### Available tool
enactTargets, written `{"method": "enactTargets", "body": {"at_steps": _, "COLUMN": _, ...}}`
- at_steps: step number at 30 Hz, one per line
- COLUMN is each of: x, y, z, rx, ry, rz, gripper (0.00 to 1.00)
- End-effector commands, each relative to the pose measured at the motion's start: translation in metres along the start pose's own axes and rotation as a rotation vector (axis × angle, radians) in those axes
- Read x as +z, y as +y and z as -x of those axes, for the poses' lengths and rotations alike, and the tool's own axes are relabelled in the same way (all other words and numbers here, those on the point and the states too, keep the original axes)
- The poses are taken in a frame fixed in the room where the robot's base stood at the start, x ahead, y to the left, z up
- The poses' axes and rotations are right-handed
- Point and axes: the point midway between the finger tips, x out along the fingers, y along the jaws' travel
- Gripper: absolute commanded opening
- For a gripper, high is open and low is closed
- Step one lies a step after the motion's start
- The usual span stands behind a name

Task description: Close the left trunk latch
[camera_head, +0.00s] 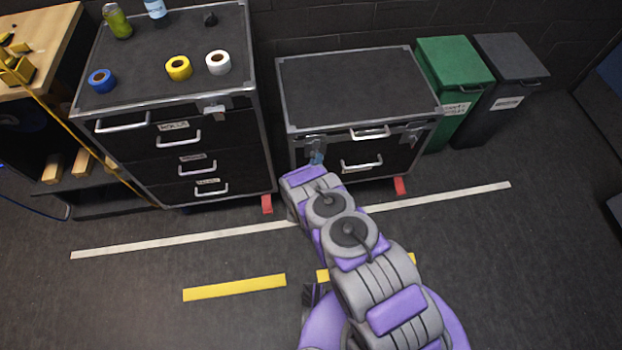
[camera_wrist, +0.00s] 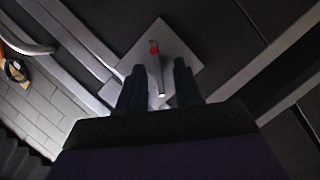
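The trunk (camera_head: 355,88) is a low black case with metal edges, in the middle of the head view. Its left latch (camera_head: 313,146) is on the upper front left, partly hidden by my arm. In the wrist view the left latch is a pale, tilted plate (camera_wrist: 185,62) with a thin lever (camera_wrist: 155,55) that has a red part near its top. My gripper (camera_wrist: 159,67) is open in front of the plate, one finger on each side of the lever's lower end. I cannot tell whether the fingers touch the lever. The right latch (camera_head: 413,134) sits at the front right.
A taller drawer cabinet (camera_head: 190,150) stands left of the trunk, with tape rolls and bottles on top. A green bin (camera_head: 452,70) and a dark bin (camera_head: 507,70) stand to the right. Red wheel pieces (camera_head: 400,186) stick out at floor level.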

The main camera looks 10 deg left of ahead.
Motion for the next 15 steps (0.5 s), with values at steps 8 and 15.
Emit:
{"method": "enactTargets", "body": {"at_steps": 8, "x": -0.004, "y": 0.000, "z": 0.058, "rx": -0.005, "ry": 0.003, "rz": 0.004, "gripper": 0.34}}
{"method": "enactTargets", "body": {"at_steps": 15, "x": -0.004, "y": -0.001, "z": 0.111, "rx": -0.005, "ry": 0.004, "rz": 0.005, "gripper": 0.34}}
